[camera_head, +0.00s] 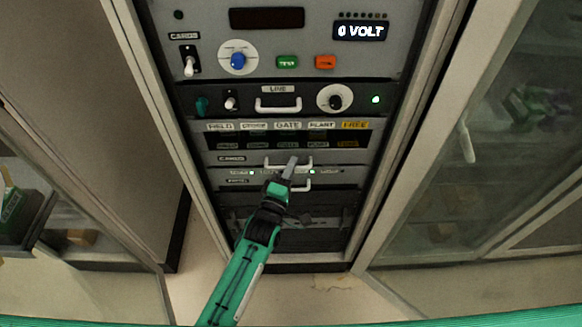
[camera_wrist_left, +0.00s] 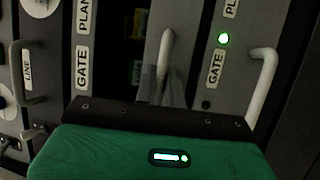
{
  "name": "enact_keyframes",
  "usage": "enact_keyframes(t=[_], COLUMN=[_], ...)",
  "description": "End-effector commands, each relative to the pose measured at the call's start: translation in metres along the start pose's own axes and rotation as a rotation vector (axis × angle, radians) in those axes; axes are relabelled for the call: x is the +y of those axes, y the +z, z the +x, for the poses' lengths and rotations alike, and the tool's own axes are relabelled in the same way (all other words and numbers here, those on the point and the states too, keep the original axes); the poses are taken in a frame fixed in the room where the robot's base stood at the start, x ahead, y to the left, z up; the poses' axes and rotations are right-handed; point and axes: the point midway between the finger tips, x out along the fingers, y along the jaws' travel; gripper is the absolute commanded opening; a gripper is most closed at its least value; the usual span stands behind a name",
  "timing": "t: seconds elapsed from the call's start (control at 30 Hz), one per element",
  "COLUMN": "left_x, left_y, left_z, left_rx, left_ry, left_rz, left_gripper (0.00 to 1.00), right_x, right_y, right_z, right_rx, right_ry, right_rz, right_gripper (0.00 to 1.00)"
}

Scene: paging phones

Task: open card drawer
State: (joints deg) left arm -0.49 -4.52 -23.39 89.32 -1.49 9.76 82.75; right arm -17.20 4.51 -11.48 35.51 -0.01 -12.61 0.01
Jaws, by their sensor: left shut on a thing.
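The card drawer (camera_head: 231,158) is a grey front labelled CARDS in the middle of the rack, below a dark band with a row of labels. Its pale handle (camera_head: 305,161) also shows in the left wrist view (camera_wrist_left: 167,42). My left gripper (camera_head: 290,166) reaches up from below and is shut on this handle; in the left wrist view its grey fingers (camera_wrist_left: 172,92) meet at the handle's lower part. The fingers cover part of the handle. I cannot tell how far out the drawer stands. My right gripper is not in view.
Just below is another panel with a pale handle (camera_wrist_left: 263,85) and a green light (camera_wrist_left: 223,39), close to the gripper. Above are the LINE handle (camera_head: 278,106), knobs and switches. Open glass doors (camera_head: 480,150) flank the rack on both sides.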

Motion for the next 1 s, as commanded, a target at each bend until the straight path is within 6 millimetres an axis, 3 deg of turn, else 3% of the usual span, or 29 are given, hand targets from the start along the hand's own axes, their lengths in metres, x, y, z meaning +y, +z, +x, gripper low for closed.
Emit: enact_keyframes(t=[0.17, 0.37, 1.0], left_x=[0.002, 0.008, 0.040], left_y=[0.003, 0.015, 0.078], left_z=[-0.007, -0.035, -0.188], left_rx=[0.000, -0.002, -0.002], left_ry=[-0.002, -0.006, -0.007], left_rz=[-0.001, -0.003, -0.001], left_gripper=[0.00, 0.00, 0.00], right_x=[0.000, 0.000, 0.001], right_y=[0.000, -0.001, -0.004], right_z=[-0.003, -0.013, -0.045], right_rx=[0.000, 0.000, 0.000], right_ry=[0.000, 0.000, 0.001], right_rz=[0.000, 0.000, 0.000], right_gripper=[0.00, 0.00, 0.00])
